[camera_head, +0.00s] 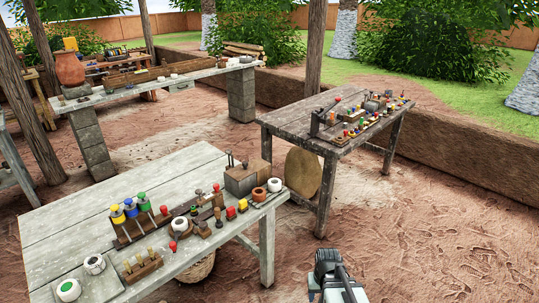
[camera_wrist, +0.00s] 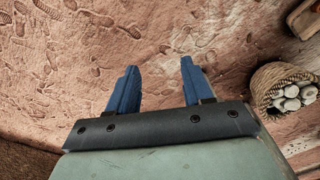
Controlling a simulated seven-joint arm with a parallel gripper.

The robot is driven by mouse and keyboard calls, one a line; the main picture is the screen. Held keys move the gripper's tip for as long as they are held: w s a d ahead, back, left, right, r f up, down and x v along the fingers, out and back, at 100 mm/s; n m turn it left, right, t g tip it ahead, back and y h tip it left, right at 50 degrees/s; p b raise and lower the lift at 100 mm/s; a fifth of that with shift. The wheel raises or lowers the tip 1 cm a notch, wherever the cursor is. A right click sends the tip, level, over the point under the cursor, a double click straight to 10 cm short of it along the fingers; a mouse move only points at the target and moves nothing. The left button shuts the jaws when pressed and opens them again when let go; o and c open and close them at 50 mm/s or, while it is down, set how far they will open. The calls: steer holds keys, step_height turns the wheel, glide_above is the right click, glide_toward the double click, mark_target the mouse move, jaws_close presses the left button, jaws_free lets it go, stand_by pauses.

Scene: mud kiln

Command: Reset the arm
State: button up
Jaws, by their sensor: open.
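My gripper (camera_wrist: 158,88) shows in the wrist view with its two blue fingers apart and nothing between them. It hangs over bare reddish ground. In the head view, part of my arm (camera_head: 336,278) shows at the bottom, right of the near table, over the open ground. The fingers cannot be made out there. The gripper touches nothing that I can see.
A near table (camera_head: 60,215) bears jars, blocks and tools at left. A darker table (camera_head: 285,117) with small items stands behind. A wicker basket (camera_wrist: 268,80) of pale lumps is right in the wrist view. The ground at right is clear.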

steer(key=s+f+g, duration=0.3)
steer(key=s+f, duration=0.7)
steer(key=s, duration=0.4)
steer(key=s+f+g, duration=0.3)
steer(key=s+f, duration=0.7)
steer(key=s, duration=0.5)
steer(key=shift+s+f+g, duration=0.15)
steer(key=shift+s+g, duration=0.15)
steer(key=shift+g, duration=0.1)
steer(key=shift+a, duration=0.1)
